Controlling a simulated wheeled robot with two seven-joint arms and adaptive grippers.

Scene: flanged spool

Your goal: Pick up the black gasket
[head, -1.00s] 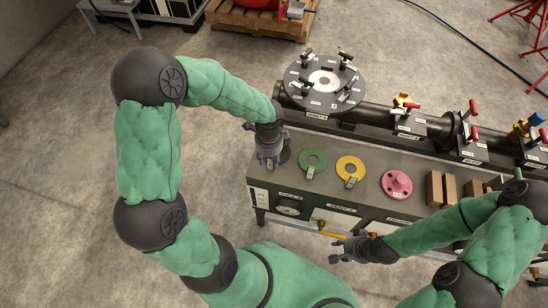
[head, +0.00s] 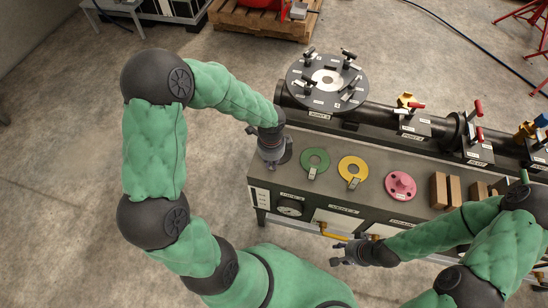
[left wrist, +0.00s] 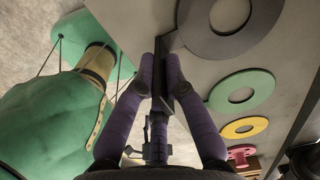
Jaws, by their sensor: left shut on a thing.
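The black gasket (head: 287,156) is at the left end of the grey bench top, partly hidden under my left gripper (head: 272,164). In the left wrist view the dark ring of the black gasket (left wrist: 216,42) is at the top, with a dark tab running down between the fingers. My left gripper (left wrist: 162,72) is shut on that tab. I cannot tell whether the ring is clear of the bench. My right gripper (head: 337,254) is open and empty, in front of the bench.
Brown blocks (head: 438,190) are further right. A black pipe with a round flange (head: 300,72) and clamps lies behind.

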